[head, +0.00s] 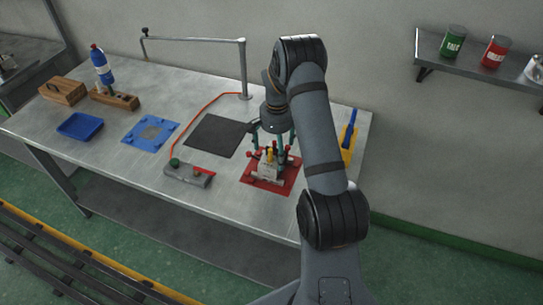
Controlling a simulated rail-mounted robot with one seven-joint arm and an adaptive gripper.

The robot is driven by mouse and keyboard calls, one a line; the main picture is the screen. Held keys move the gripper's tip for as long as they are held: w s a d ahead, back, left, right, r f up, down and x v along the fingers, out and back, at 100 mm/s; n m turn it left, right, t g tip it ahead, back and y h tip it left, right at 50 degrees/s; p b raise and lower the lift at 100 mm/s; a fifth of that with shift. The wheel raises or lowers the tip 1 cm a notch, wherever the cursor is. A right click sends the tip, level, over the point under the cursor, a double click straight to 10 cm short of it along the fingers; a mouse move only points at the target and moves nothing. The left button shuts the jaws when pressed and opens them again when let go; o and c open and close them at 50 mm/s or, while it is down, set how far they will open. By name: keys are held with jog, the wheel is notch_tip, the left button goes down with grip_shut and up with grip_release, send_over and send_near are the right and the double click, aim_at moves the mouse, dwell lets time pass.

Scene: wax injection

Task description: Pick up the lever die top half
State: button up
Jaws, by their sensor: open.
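The lever die (268,172) is a small pale grey metal block with red and yellow knobs or levers. It sits on a red mat (253,187) near the right end of the metal workbench. I cannot tell its top half from the rest at this size. My gripper (269,153) points down right over the die. Its fingers are open and appear spread to either side of the die's upper part. I cannot tell whether they touch it. My arm and gripper hide part of the die's back and right side.
A grey box with a green knob (188,175) stands left of the red mat. Behind are a black mat (213,136) and a metal post with a horizontal bar (243,70). A blue mat (139,142) and blue tray (80,126) are farther left.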

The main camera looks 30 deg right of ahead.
aim_at(276, 156)
jog(key=f+p, duration=0.1)
jog(key=f, duration=0.2)
jog(key=shift+d+f, duration=0.1)
jog(key=shift+d, duration=0.1)
jog(key=shift+w+a+f, duration=0.1)
jog(key=shift+f, duration=0.25)
jog(key=shift+c, duration=0.7)
jog(key=c, duration=1.7)
jog(key=shift+w+r, duration=0.1)
jog(key=shift+c, duration=0.7)
jog(key=shift+w+r, duration=0.1)
jog(key=shift+r, duration=0.05)
